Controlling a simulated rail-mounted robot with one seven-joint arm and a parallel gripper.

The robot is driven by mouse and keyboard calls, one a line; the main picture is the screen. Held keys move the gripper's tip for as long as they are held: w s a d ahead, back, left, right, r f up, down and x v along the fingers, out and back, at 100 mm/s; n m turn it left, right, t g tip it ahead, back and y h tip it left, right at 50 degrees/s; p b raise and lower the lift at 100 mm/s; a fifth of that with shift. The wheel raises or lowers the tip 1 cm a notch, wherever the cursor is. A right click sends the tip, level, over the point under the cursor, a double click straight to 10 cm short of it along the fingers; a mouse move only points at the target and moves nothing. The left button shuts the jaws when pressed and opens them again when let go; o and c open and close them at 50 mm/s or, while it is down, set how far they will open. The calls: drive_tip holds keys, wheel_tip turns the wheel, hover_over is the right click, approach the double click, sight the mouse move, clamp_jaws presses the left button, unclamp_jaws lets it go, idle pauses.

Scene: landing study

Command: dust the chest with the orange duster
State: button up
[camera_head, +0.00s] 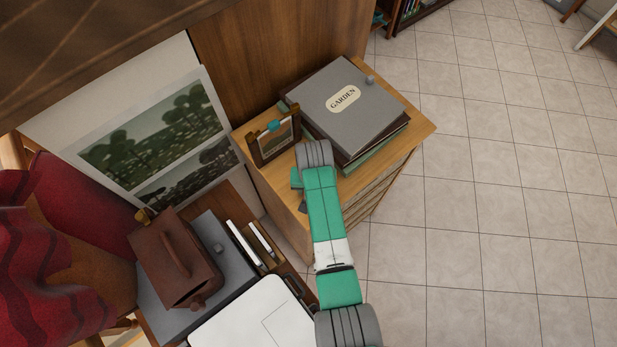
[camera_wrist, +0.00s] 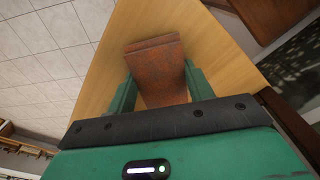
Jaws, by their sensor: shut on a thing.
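The chest (camera_head: 423,131) is a light wooden cabinet with drawers down its side, in the middle of the head view. Its bare top (camera_wrist: 120,40) also fills much of the wrist view. My gripper (camera_wrist: 160,85) is over this top, its two green fingers shut on the sides of a rust-orange block, the orange duster (camera_wrist: 157,65). The duster lies against or just above the wood; I cannot tell whether it touches. In the head view my arm hides the duster and most of the gripper.
A grey GARDEN album (camera_head: 350,108) lies on a stack of books on the chest. A small picture frame (camera_head: 272,140) stands beside it, close to my wrist. A brown watering-can-like vessel (camera_head: 172,262) stands at lower left. The tiled floor (camera_head: 480,220) at right is clear.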

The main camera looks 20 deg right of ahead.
drive_tip(key=shift+s, duration=0.1)
drive_tip(key=shift+s+d+r+p, duration=0.15)
drive_tip(key=shift+s+p, duration=0.1)
drive_tip(key=shift+p, duration=0.15)
drive_tip(key=shift+s+d+p, duration=0.1)
drive_tip(key=shift+s+p, duration=0.25)
drive_tip(key=shift+p, duration=0.05)
drive_tip(key=shift+s+d, duration=0.1)
drive_tip(key=shift+s, duration=0.35)
drive_tip(key=shift+f, duration=0.25)
drive_tip(key=shift+f, duration=0.1)
